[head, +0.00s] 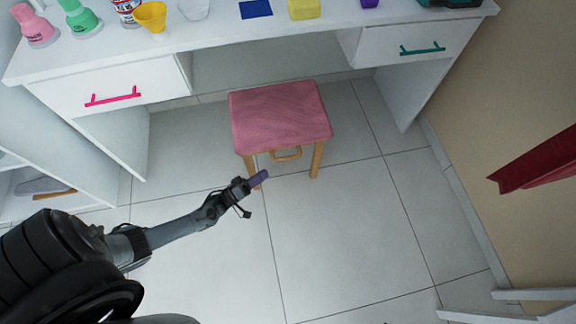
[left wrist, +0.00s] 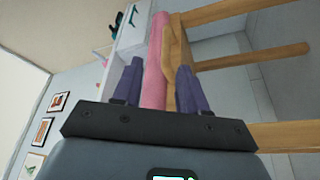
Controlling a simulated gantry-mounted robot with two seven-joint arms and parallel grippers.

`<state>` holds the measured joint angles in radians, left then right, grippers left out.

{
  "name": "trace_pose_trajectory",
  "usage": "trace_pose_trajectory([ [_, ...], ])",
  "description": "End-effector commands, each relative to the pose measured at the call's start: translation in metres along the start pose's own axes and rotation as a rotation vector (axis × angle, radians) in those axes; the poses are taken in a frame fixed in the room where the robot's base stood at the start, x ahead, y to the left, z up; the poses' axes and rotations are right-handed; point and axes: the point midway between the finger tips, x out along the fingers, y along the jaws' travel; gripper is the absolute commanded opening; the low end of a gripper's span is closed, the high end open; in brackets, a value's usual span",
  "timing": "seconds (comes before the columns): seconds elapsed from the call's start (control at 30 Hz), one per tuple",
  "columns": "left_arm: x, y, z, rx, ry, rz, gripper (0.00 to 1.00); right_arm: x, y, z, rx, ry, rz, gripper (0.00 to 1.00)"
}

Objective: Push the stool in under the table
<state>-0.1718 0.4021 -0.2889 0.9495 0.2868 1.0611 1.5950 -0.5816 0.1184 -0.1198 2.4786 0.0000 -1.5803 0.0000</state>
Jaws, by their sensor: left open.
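The stool (head: 280,115) has a pink square cushion, light wooden legs and a wooden handle (head: 286,154) on its near side. It stands upright at the front of the desk's leg opening, between the two drawer units of the white table (head: 262,30). My left gripper (head: 259,180) is just in front of the stool's near left leg, low and open. In the left wrist view the stool appears sideways, with the pink cushion edge (left wrist: 157,60) and the handle (left wrist: 177,50) ahead of the open fingers (left wrist: 158,84). I cannot tell whether they touch. My right gripper is not in view.
Bottles, a yellow cup (head: 150,16) and other small items stand on the tabletop. White shelving (head: 60,150) is at the left and a beige wall (head: 510,90) with a red object (head: 535,162) at the right. The tiled floor (head: 345,235) before the stool is clear.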

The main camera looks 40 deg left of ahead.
Motion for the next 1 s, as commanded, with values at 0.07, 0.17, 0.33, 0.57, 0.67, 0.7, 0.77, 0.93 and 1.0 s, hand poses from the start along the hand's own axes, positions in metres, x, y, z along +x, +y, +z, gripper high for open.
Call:
trace_pose_trajectory([
  [0.07,0.002,-0.010,0.004,0.004,0.003,0.006,0.42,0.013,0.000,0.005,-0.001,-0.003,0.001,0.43],
  [0.17,0.006,-0.012,0.004,0.005,0.005,0.010,0.42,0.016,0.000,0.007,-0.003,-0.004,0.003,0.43],
  [0.33,0.021,-0.012,0.004,0.006,0.005,0.014,0.42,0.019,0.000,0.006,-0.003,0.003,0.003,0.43],
  [0.57,0.057,-0.012,0.004,0.006,0.006,0.013,0.42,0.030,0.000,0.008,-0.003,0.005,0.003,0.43],
  [0.67,0.073,-0.012,0.004,0.005,0.005,0.013,0.42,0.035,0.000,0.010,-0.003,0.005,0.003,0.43],
  [0.7,0.079,-0.012,0.004,0.005,0.005,0.014,0.42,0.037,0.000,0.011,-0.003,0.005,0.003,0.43],
  [0.77,0.087,-0.012,0.004,0.006,0.005,0.013,0.42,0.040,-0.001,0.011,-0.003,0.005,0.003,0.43],
  [0.93,0.104,-0.011,0.004,0.005,0.005,0.012,0.42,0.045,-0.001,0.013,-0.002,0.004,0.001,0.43],
  [1.0,0.108,-0.011,0.004,0.005,0.005,0.010,0.42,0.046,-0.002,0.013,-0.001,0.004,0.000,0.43],
])
